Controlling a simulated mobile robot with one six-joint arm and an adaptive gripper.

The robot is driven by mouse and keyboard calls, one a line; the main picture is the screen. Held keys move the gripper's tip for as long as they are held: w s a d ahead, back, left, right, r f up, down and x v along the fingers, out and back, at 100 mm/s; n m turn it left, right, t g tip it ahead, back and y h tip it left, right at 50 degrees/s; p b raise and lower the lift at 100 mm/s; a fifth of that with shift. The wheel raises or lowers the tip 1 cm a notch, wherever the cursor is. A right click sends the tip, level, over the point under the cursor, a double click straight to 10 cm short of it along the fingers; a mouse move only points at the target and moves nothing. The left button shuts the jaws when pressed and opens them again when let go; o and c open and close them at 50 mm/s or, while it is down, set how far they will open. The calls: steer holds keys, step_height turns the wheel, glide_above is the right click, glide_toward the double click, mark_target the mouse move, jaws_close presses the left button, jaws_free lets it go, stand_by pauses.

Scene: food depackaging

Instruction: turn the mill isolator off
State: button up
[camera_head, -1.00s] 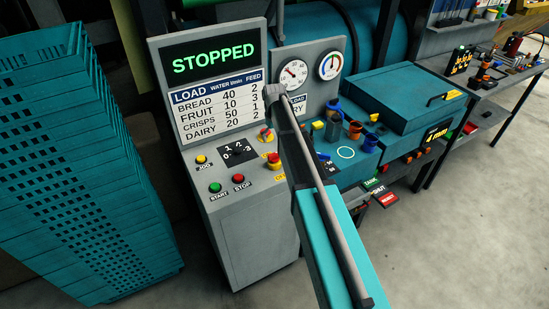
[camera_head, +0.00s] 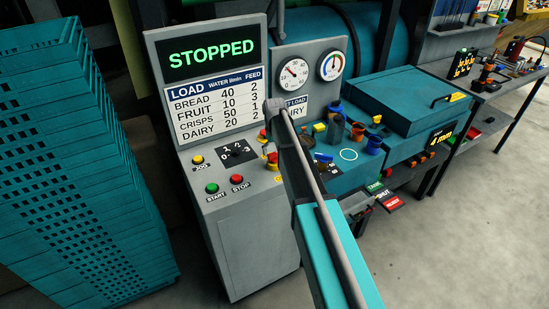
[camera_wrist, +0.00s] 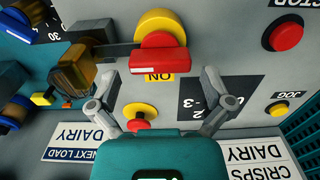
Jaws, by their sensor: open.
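The mill isolator appears to be the red block handle (camera_wrist: 157,61) on a yellow disc, beside a yellow ON label (camera_wrist: 159,77) in the wrist view. In the head view the red and yellow handle (camera_head: 272,158) is on the grey control panel, partly covered by my arm. My gripper (camera_wrist: 160,73) is open, its two fingers spread either side of the label, with nothing between them. The handle is just beyond the fingertips in the picture; I cannot tell the depth gap. In the head view my gripper is not clearly visible behind my arm.
A yellow-ringed red button (camera_wrist: 140,115) sits close to the left finger. The panel also bears a numbered dial (camera_head: 238,152), a green start button (camera_head: 212,188) and a red stop button (camera_head: 237,179). Teal crates (camera_head: 70,170) stand at left. The screen (camera_head: 212,52) reads STOPPED.

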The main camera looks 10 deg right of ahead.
steer(key=shift+f+b, duration=0.55)
steer(key=shift+f, duration=0.25)
steer(key=c, duration=1.1)
steer(key=shift+d, duration=0.1)
